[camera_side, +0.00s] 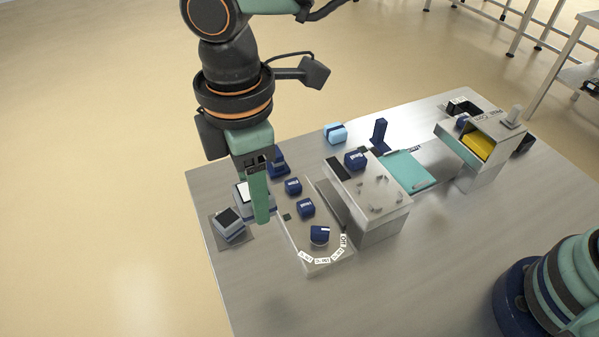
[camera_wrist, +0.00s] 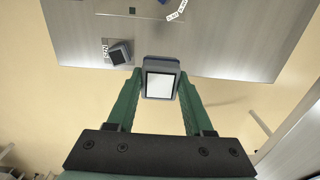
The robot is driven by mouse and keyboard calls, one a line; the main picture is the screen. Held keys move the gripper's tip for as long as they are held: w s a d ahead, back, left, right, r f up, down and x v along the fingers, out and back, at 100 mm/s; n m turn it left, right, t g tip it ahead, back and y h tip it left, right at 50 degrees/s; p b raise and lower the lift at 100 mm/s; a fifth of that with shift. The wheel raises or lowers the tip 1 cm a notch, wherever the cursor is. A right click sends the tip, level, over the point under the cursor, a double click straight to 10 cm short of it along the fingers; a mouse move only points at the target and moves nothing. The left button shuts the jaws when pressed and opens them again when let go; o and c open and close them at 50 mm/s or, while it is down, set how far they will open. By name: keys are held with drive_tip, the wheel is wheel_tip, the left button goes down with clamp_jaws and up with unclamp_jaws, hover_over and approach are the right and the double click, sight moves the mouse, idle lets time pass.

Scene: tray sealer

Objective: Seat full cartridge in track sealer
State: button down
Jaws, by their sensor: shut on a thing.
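My gripper (camera_side: 262,220) points down over the left part of the table. In the wrist view my gripper (camera_wrist: 160,76) has its two green fingers closed on either side of a grey cartridge with a white face (camera_wrist: 159,86). This held cartridge (camera_side: 241,195) is partly hidden behind the fingers in the side view. A second grey cartridge with a dark face (camera_side: 229,222) sits on a dark square pad at the table's left edge; it also shows in the wrist view (camera_wrist: 119,54). I cannot tell which machine is the track sealer.
A pale plate with several blue knobs (camera_side: 306,208) and curved labels lies right of my gripper. Beside it stands a grey box (camera_side: 376,222). Further back are a teal mat (camera_side: 408,170), a light blue block (camera_side: 335,133) and a housing with a yellow part (camera_side: 479,146).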

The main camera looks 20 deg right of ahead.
drive_tip(key=shift+d+r, duration=0.15)
drive_tip(key=shift+r, duration=0.75)
drive_tip(key=d+f, duration=0.1)
drive_tip(key=d, duration=2)
drive_tip(key=shift+a+f, duration=0.15)
drive_tip(key=shift+f, duration=4)
drive_tip(key=shift+f, duration=0.2)
drive_tip(key=shift+c, duration=1)
unclamp_jaws()
wheel_tip(320, 180, up, 8)
